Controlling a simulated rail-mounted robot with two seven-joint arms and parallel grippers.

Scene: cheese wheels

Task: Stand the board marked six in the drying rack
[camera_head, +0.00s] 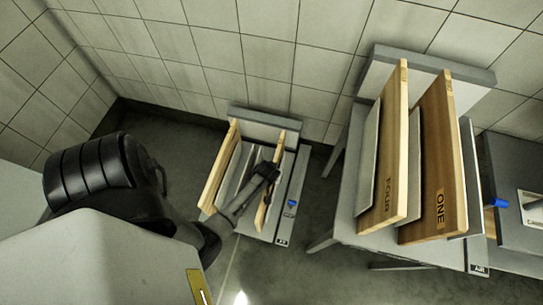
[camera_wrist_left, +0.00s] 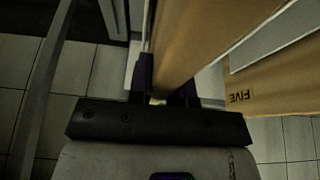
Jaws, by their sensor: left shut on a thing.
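My left gripper (camera_head: 264,178) reaches into the low rack (camera_head: 293,192) in the middle of the head view. It is shut on a wooden board (camera_head: 279,160) standing upright there. In the left wrist view the same board (camera_wrist_left: 190,45) sits between the fingers of my left gripper (camera_wrist_left: 165,88); no mark on it can be read. A second board (camera_head: 217,172) stands at the left of that rack. A board marked FIVE (camera_wrist_left: 275,88) shows in the wrist view. No board marked six can be read. My right gripper is not in view.
A higher rack (camera_head: 367,78) at right holds boards marked FOUR (camera_head: 392,165) and ONE (camera_head: 438,165), with pale dividers. Its front tag (camera_head: 480,270) seems to read AIR. A dark bench (camera_head: 510,165) stands at far right. Tiled walls close the back. Floor between the racks is clear.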

